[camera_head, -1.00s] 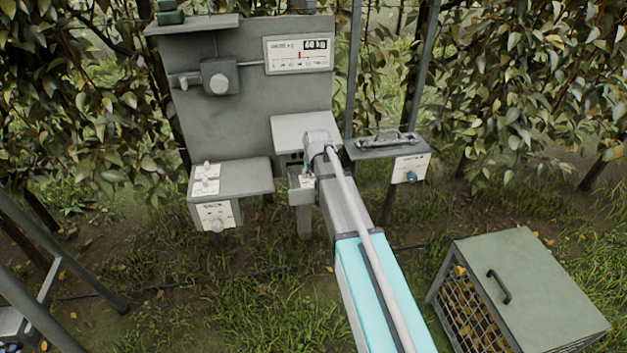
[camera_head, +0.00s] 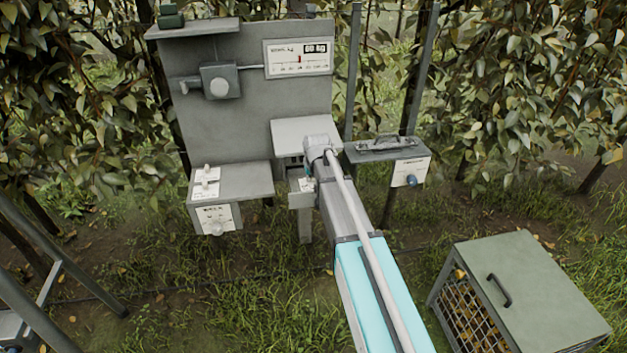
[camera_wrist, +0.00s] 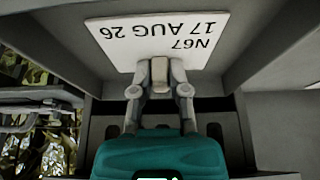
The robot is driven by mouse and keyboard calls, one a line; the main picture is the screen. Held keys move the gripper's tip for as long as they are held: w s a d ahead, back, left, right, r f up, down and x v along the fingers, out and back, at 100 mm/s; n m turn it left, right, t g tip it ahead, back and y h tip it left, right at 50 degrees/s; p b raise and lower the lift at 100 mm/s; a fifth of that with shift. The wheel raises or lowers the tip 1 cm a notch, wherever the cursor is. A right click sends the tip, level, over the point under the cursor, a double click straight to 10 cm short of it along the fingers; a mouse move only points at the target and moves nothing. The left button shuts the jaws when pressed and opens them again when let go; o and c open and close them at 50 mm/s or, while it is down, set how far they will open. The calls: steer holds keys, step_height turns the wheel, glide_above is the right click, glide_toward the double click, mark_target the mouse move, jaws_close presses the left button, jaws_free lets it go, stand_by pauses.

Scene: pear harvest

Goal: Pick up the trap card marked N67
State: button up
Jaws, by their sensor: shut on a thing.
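The trap card (camera_wrist: 155,38) is white and reads "N67" and "17 AUG 26", upside down in the wrist view. It lies within a grey box-like housing with walls on both sides. My gripper (camera_wrist: 160,70) is shut on the card's near edge, at its middle. In the head view my arm hides the gripper and most of the small grey holder (camera_head: 301,190) below the white-grey shelf (camera_head: 304,132). A small pale patch shows there beside my arm, too small to read.
A grey panel carries a display (camera_head: 298,58) reading about 60 kg and a dark valve-like box (camera_head: 220,80). A control box (camera_head: 231,185) with knobs stands left, a shelf with a dark tool (camera_head: 386,143) right. A lidded mesh crate (camera_head: 520,285) stands at lower right.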

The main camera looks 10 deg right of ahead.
steer(key=shift+r, duration=0.15)
step_height(320, 180, up, 3)
steer(key=p, duration=0.3)
steer(key=s+r+p, duration=0.9)
steer(key=s+p, duration=0.1)
steer(key=s, duration=0.4)
steer(key=shift+r, duration=0.35)
